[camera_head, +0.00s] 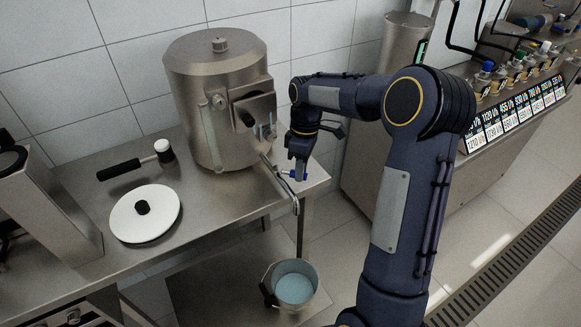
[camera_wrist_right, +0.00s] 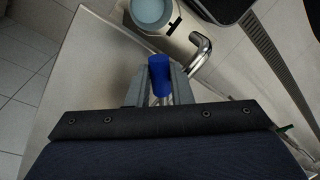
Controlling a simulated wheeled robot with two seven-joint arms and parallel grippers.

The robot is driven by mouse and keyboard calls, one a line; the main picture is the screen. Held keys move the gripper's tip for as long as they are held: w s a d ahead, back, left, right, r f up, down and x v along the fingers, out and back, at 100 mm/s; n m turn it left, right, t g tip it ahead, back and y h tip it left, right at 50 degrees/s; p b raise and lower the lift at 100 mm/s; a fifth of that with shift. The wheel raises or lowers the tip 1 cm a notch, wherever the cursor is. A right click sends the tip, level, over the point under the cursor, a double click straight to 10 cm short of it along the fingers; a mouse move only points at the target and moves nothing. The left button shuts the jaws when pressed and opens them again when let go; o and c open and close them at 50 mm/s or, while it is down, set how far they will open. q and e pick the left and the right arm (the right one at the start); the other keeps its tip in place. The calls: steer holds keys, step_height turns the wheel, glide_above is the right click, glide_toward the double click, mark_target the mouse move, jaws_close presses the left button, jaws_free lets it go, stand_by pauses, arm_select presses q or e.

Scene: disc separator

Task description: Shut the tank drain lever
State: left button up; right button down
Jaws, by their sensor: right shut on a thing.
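The steel tank (camera_head: 205,95) stands upright on the steel table at the back. A drain pipe (camera_head: 284,186) runs from its front right and bends down past the table edge. The blue drain lever (camera_wrist_right: 160,78) is on this pipe; a bit of blue shows at my right gripper (camera_head: 298,174) in the head view. The right gripper is shut on the blue lever, with a finger on each side of it in the wrist view. The valve body is mostly hidden by the fingers. My left gripper is out of view.
A metal bucket (camera_head: 312,273) holding pale blue liquid stands below the pipe outlet. A white round lid (camera_head: 125,219) and a black-handled mallet (camera_head: 122,168) lie on the table (camera_head: 210,210). A machine with numbered labels (camera_head: 512,115) stands at right.

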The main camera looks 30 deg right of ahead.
steer(key=w+n+p, duration=0.1)
steer(key=n, duration=0.1)
steer(key=w+d+n+p, duration=0.1)
steer(key=n, duration=0.1)
steer(key=shift+w+d+r+h, duration=0.1)
steer(key=shift+r+h, duration=0.05)
steer(key=shift+h, duration=0.25)
steer(key=shift+w+d+n+g+h+p, duration=0.15)
steer(key=shift+w+n+p, duration=0.35)
steer(key=shift+n, duration=0.45)
steer(key=shift+w+d+n+g+h+p, duration=0.15)
steer(key=shift+w+n+p, duration=0.3)
steer(key=shift+n, duration=0.5)
steer(key=shift+a, duration=0.1)
steer(key=c, duration=1.3)
jaws_free()
step_height(320, 180, up, 7)
steer(key=w, duration=0.1)
steer(key=shift+w+r+b, duration=0.2)
steer(key=shift+w+b, duration=0.05)
steer(key=shift+b, duration=0.1)
